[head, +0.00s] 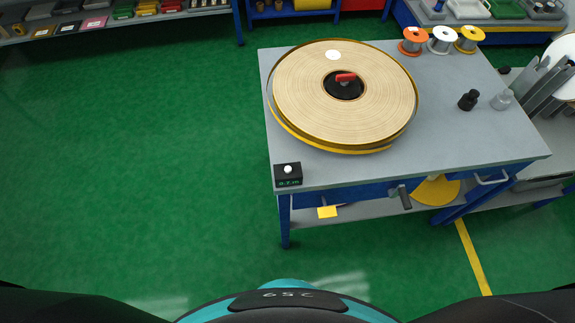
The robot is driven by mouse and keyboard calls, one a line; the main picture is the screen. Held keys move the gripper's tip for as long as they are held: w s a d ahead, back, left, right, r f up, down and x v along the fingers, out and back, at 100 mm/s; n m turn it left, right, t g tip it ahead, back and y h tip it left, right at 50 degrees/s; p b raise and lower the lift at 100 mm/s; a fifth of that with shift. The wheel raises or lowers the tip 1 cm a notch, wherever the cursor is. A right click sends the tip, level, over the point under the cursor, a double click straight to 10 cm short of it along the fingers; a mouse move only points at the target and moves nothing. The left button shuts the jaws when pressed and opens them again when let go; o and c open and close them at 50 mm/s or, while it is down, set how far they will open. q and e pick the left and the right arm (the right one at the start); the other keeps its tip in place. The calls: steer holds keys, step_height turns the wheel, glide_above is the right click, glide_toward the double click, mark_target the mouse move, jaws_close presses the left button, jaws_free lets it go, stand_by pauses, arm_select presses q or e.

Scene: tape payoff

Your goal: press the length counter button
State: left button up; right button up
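The length counter (288,180) is a small black box with a dim green display on its front. It sits at the front left corner of the grey-topped table (470,152). Its button (288,169) is a white round knob on top, and nothing covers it. A large tape reel (305,95) with a yellow rim lies on the table behind the counter. A red handle (346,77) sits at its black hub. Neither of my grippers is in view.
Orange, white and yellow spools (441,41) stand at the table's back edge. The green floor (150,160) left of the table is clear. Shelves (110,20) line the back.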

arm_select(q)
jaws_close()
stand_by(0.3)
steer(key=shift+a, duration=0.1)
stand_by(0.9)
